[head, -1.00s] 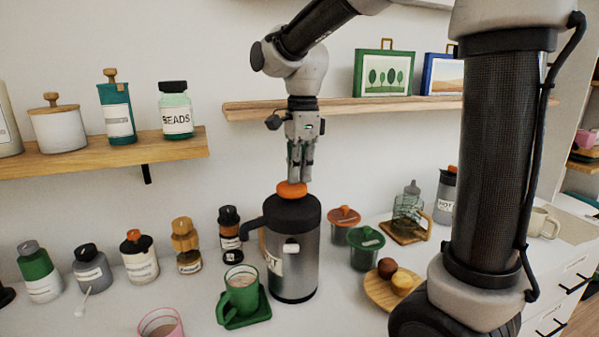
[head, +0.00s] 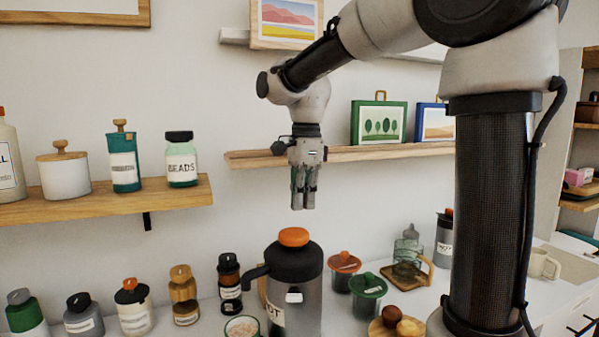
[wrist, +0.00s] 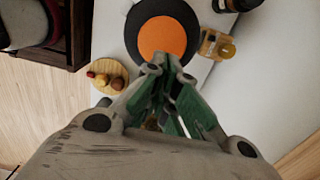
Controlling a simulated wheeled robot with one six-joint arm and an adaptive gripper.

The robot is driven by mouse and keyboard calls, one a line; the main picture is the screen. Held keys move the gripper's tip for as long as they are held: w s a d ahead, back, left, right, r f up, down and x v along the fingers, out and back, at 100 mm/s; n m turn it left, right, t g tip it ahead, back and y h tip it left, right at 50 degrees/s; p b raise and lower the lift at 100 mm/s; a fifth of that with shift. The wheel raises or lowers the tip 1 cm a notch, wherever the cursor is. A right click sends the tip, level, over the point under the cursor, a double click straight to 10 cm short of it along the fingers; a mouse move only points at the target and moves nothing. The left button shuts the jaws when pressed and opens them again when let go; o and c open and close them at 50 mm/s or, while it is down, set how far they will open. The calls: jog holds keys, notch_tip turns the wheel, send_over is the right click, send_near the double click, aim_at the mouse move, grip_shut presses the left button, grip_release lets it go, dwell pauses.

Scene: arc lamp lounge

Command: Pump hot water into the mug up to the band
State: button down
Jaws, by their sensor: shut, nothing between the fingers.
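The pump flask (head: 295,290) is a grey steel cylinder with a black top, a black spout pointing left and a label partly reading "OT". Its orange pump button (head: 294,237) stands up on top and also shows in the wrist view (wrist: 163,40). The green mug (head: 241,328) is under the spout at the bottom edge, mostly cut off; a pale brownish surface shows inside its rim. The band on the mug is not visible now. My gripper (head: 303,207) is shut and empty, pointing down above the orange button with a clear gap.
Red-lidded (head: 344,262) and green-lidded (head: 368,284) canisters stand right of the flask. A dark bottle (head: 229,283) and several jars stand to its left. A wooden shelf (head: 350,155) runs behind my gripper. A wooden plate with round items (head: 391,317) is at front right.

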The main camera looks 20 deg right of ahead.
notch_tip(320, 180, up, 7)
jog(key=shift+d+r, duration=0.15)
jog(key=shift+w, duration=0.1)
dwell(0.8)
jog(key=n, duration=0.9)
send_over(304, 230)
notch_tip(304, 230, down, 4)
jog(key=s+d+f+n+t, duration=0.1)
jog(key=s+d+f+n, duration=0.2)
jog(key=s, duration=0.3)
jog(key=s+d+f+n+t, duration=0.2)
jog(key=s+d+n, duration=0.1)
jog(key=s, duration=0.4)
jog(key=s+d+f+n+t, duration=0.1)
jog(key=s+d+f+n, duration=0.2)
jog(key=s, duration=0.3)
jog(key=shift+s+d+f+t+h, duration=0.3)
jog(key=shift+d, duration=0.55)
